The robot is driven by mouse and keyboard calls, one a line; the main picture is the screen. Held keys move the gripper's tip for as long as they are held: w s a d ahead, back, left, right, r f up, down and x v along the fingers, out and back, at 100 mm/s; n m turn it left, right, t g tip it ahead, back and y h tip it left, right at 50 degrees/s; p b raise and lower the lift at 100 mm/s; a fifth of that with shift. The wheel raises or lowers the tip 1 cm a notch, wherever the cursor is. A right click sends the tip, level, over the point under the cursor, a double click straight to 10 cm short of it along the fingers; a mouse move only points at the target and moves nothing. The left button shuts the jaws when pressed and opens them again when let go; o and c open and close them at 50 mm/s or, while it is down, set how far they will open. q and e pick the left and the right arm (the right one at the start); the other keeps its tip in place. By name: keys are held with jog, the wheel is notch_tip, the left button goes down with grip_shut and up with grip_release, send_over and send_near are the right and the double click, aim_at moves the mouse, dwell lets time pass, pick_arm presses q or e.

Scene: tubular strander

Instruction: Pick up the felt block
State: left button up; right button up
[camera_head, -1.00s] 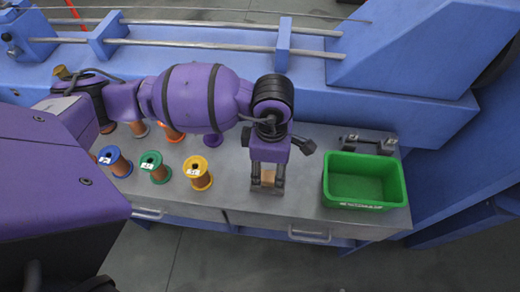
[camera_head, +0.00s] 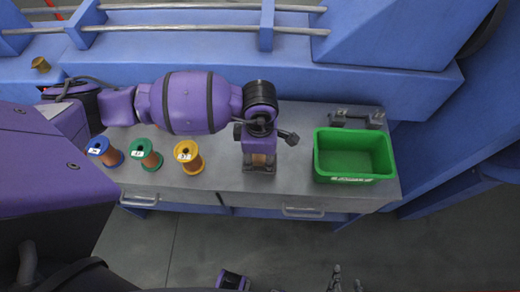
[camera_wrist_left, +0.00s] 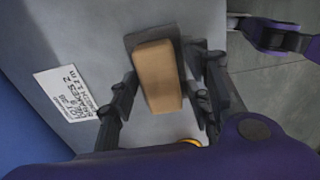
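The felt block (camera_head: 262,160) is a tan block on the grey bench top, partly hidden under my left gripper in the head view. In the left wrist view the felt block (camera_wrist_left: 158,75) lies over a dark grey patch, which may be a shadow or a base. My left gripper (camera_head: 259,163) points down over it. Its fingers (camera_wrist_left: 163,88) stand open on either side; the left one is very near or touching the block, and a narrow gap seems to show at the right one. My right gripper (camera_head: 346,279) is at the bottom edge, its fingers apart and empty.
A green bin (camera_head: 355,178) stands to the right of the block. Blue (camera_head: 105,153), green (camera_head: 146,155) and yellow (camera_head: 189,157) ended spools stand to the left. A grey metal fixture (camera_head: 357,119) is behind the bin. The blue machine (camera_head: 220,52) runs along the back.

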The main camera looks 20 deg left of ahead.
pick_arm(q)
grip_shut()
